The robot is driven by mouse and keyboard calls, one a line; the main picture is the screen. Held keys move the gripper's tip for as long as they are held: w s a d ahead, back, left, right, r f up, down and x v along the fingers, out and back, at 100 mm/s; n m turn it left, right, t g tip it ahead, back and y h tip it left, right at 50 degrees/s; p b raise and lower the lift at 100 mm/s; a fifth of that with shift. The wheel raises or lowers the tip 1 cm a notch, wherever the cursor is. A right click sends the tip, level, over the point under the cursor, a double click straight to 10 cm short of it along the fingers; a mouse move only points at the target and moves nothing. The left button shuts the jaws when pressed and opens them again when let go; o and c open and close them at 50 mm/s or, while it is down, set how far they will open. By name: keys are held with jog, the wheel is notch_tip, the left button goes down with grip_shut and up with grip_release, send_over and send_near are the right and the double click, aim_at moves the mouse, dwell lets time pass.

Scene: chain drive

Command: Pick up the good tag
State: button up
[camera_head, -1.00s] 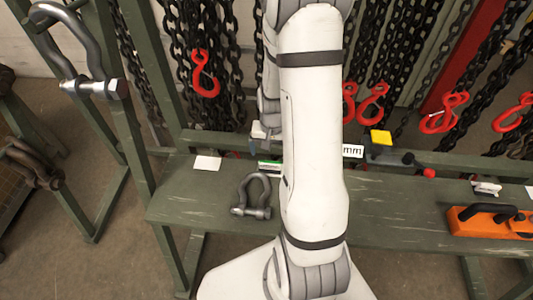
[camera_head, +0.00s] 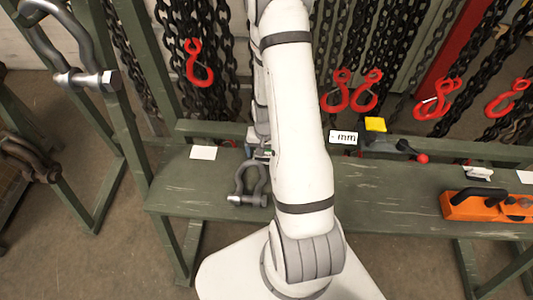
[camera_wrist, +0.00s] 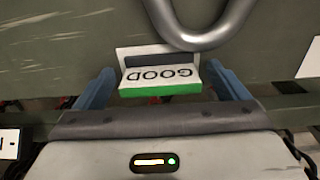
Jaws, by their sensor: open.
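The good tag (camera_wrist: 162,82) is a small white tent-like card with a green lower edge. It reads "GOOD" upside down in the wrist view and stands on the green bench (camera_wrist: 60,45). My open gripper (camera_wrist: 160,68) has one blue finger on each side of the tag, with gaps between; contact is not visible. A grey shackle (camera_wrist: 208,38) lies just beyond the tag, its bow close to the card. In the head view the shackle (camera_head: 250,185) lies left of my arm, which mostly hides the tag and my gripper.
A blank white card (camera_head: 203,152) lies left on the bench. To the right are an "mm" label (camera_head: 343,137), a yellow block (camera_head: 375,124) and an orange tool (camera_head: 487,205). Chains with red hooks (camera_head: 198,65) hang behind. A green post with a big shackle (camera_head: 88,78) stands left.

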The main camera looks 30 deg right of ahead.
jog(key=shift+c, duration=0.4)
jog(key=c, duration=1)
jog(key=shift+o, duration=0.2)
jog(key=shift+r, duration=0.1)
